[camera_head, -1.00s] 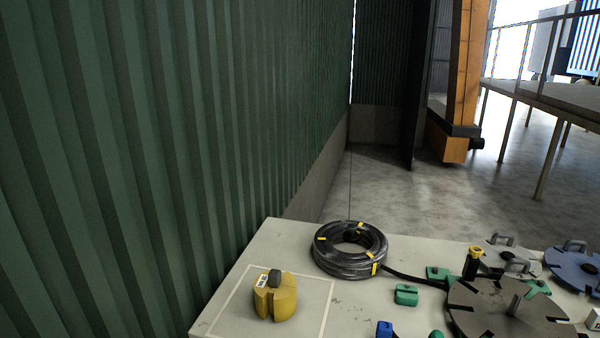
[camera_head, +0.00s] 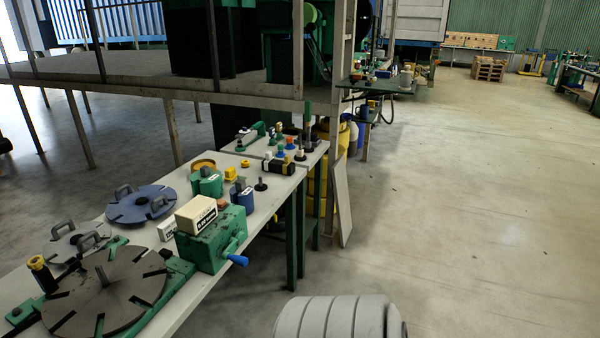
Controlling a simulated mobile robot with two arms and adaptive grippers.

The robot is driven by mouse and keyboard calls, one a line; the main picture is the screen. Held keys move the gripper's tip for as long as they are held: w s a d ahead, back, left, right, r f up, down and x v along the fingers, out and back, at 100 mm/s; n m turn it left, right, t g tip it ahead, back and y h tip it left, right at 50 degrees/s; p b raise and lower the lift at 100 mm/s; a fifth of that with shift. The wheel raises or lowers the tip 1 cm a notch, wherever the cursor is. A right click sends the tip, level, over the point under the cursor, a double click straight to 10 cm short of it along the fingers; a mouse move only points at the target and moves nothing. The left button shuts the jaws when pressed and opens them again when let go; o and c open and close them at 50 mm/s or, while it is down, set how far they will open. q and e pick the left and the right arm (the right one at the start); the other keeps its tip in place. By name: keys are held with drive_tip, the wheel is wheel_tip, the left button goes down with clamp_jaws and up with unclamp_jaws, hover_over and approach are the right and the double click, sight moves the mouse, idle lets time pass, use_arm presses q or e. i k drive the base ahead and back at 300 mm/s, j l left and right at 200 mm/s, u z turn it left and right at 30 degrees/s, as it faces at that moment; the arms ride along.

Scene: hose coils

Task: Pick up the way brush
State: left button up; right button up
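I cannot make out a way brush for certain in the head view. Small tools and parts stand on the near bench (camera_head: 190,306) and on the far bench (camera_head: 312,160), too small to name surely. Neither of my grippers is in view.
The near bench holds a slotted dark disc (camera_head: 125,285), a blue disc (camera_head: 135,210), a green vise-like block (camera_head: 222,240) with a cream box (camera_head: 196,213) on top, and a green canister (camera_head: 207,183). A panel (camera_head: 342,205) leans by the far bench. Open floor (camera_head: 480,210) lies right.

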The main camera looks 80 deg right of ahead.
sight(231, 175)
drive_tip(key=z, duration=2.45)
drive_tip(key=i+l+z, duration=0.25)
drive_tip(key=z, duration=0.25)
drive_tip(key=i+z, duration=0.5)
drive_tip(key=i, duration=1.9)
drive_tip(key=i+u, duration=0.1)
drive_tip(key=i, duration=0.5)
drive_tip(key=i+l, duration=0.1)
drive_tip(key=i, duration=0.45)
drive_tip(key=i+l+u, duration=0.15)
drive_tip(key=i, duration=0.45)
drive_tip(key=i+u, duration=0.1)
drive_tip(key=u, duration=1.9)
